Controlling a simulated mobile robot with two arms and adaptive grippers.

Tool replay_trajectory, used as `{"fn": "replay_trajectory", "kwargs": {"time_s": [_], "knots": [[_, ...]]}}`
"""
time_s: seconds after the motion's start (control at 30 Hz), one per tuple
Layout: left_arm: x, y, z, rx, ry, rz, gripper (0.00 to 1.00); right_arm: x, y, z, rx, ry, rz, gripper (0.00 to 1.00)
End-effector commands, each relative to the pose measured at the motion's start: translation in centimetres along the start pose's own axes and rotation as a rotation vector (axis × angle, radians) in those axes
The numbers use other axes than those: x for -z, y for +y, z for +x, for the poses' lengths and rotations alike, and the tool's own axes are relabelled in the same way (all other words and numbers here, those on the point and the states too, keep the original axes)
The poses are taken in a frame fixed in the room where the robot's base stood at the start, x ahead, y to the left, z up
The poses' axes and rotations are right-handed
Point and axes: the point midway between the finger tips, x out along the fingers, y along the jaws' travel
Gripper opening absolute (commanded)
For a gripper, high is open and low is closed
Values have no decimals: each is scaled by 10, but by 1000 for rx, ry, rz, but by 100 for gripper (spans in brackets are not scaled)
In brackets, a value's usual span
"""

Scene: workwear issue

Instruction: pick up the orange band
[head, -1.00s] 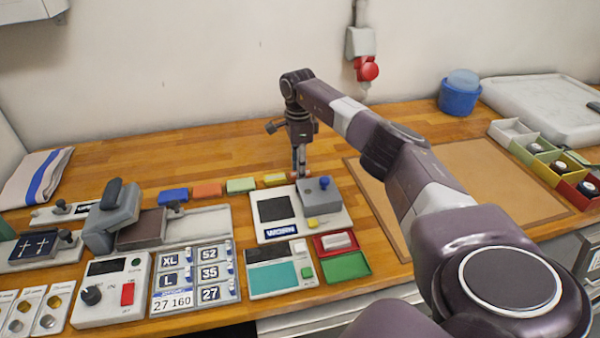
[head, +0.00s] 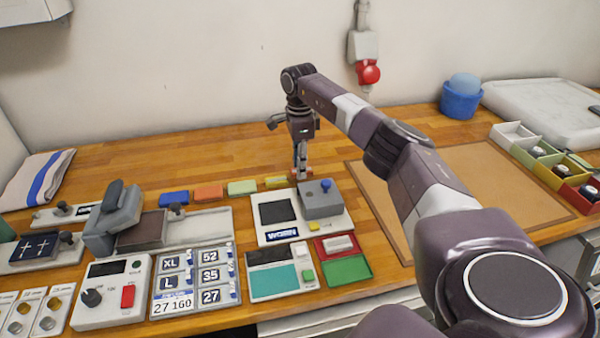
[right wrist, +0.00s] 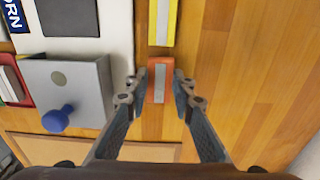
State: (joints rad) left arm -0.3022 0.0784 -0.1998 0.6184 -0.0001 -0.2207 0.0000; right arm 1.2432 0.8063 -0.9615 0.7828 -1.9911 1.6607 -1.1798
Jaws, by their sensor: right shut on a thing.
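An orange band (right wrist: 159,83) with a grey stripe lies between the two fingertips of my right gripper (right wrist: 158,88) in the right wrist view. The right gripper is shut on this band. In the head view my right gripper (head: 301,176) points down just right of the yellow band (head: 276,182), and I cannot make out the held band there. The yellow band (right wrist: 162,22) lies just beyond the orange one in the right wrist view. I cannot tell whether the orange band is clear of the wood. My left gripper is out of view.
Blue (head: 174,198), paler orange (head: 208,193) and green (head: 242,188) bands lie in a row left of the yellow one. A grey block with a blue knob (head: 326,184) stands close in front of the gripper. A brown mat (head: 480,190) lies to the right.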

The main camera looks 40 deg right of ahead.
Motion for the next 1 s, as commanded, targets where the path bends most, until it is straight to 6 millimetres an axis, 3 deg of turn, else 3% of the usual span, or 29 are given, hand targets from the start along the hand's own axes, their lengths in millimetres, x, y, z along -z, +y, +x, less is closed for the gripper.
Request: {"fn": "replay_trajectory", "kwargs": {"time_s": [0.27, 0.53, 0.83, 1.0], "knots": [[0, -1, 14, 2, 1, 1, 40, 0, -2, -72, 8, -3, 1, 10], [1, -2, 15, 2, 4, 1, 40, -1, -1, -145, 4, -3, 1, 10], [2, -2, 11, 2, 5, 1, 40, -4, 2, -180, 4, -1, -1, 10], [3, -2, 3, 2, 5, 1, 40, -25, 13, -189, 16, -7, -1, 10]]}}
